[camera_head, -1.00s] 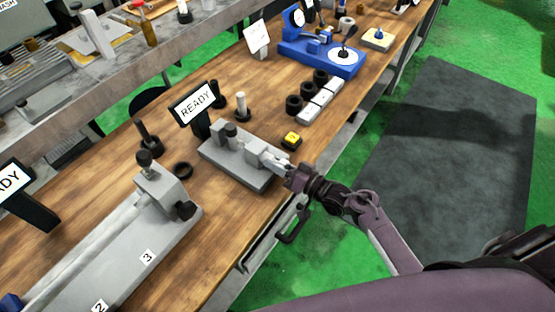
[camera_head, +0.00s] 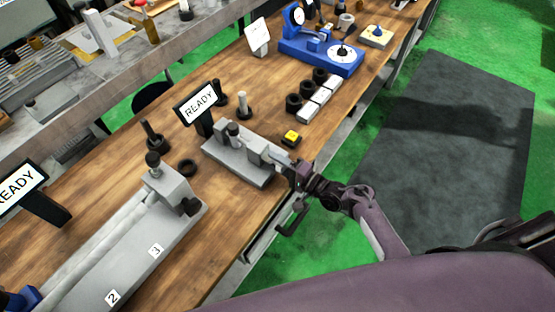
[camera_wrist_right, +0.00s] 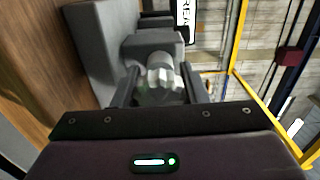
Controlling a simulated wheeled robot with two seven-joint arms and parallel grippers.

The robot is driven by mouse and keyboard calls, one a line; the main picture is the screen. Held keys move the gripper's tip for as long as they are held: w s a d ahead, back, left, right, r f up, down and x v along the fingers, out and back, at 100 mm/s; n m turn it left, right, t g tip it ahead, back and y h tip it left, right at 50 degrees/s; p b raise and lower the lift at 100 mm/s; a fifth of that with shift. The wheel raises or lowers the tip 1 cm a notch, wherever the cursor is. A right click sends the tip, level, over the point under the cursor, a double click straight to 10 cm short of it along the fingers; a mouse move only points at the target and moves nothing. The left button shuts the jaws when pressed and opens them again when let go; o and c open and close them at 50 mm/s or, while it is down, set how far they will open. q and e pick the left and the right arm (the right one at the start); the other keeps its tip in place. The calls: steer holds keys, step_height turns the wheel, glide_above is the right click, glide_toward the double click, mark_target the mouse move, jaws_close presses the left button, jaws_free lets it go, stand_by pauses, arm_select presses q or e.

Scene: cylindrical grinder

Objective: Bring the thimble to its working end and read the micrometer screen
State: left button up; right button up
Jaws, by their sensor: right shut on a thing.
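The micrometer fixture (camera_head: 232,158) is a grey block on the wooden bench, with a "READY" screen (camera_head: 200,101) standing behind it. The screen's edge also shows in the right wrist view (camera_wrist_right: 186,20). My right gripper (camera_head: 286,168) is at the fixture's right end. In the right wrist view, my right gripper (camera_wrist_right: 160,92) has its two fingers on either side of the ridged silver thimble (camera_wrist_right: 162,82), shut on it. The thimble is mostly hidden by the gripper in the head view. My left gripper is not in view.
A yellow button (camera_head: 292,137) sits just behind the gripper. White blocks (camera_head: 312,107) with black rings stand farther back. A long grey fixture (camera_head: 125,250) fills the near left, with a second "READY" screen (camera_head: 20,186) beside it. A blue gauge stand (camera_head: 322,52) is at the back.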

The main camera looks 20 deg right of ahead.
mark_target(285, 168)
steer(key=shift+m, duration=0.6)
steer(key=o, duration=1)
steer(key=b+v, duration=0.1)
steer(key=v, duration=0.6)
steer(key=shift+s+d, duration=0.25)
steer(key=shift+s, duration=0.1)
steer(key=shift+s+f, duration=0.1)
stand_by(0.4)
